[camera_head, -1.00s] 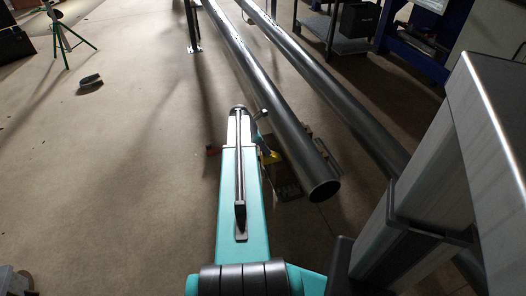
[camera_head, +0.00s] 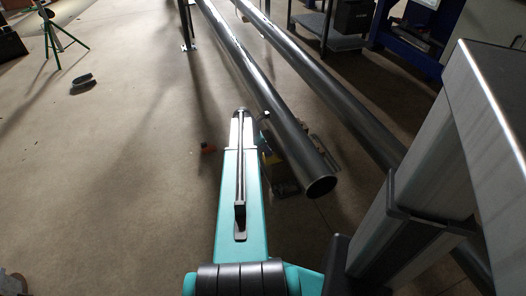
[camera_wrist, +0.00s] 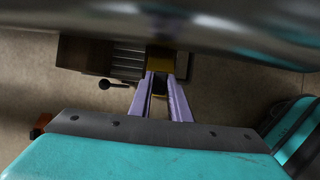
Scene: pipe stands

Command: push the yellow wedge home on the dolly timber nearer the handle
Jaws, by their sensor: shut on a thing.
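The yellow wedge (camera_wrist: 161,62) shows in the wrist view between the tips of my lavender fingers, against the dolly. My gripper (camera_wrist: 160,78) is shut on it. In the head view only a dim yellow patch (camera_head: 271,159) shows beside my arm. The dolly (camera_wrist: 127,60) has a brown timber block (camera_wrist: 82,54) and grey metal plates; the pipe above hides its far part. A black-knobbed lever (camera_wrist: 105,84) sticks out near the fingers. I cannot tell how far in the wedge sits, and I cannot make out the handle.
A long steel pipe (camera_head: 275,100) passes close above the dolly and my gripper, its open end towards me. A second pipe (camera_head: 345,100) runs to its right. The floor at left is mostly clear.

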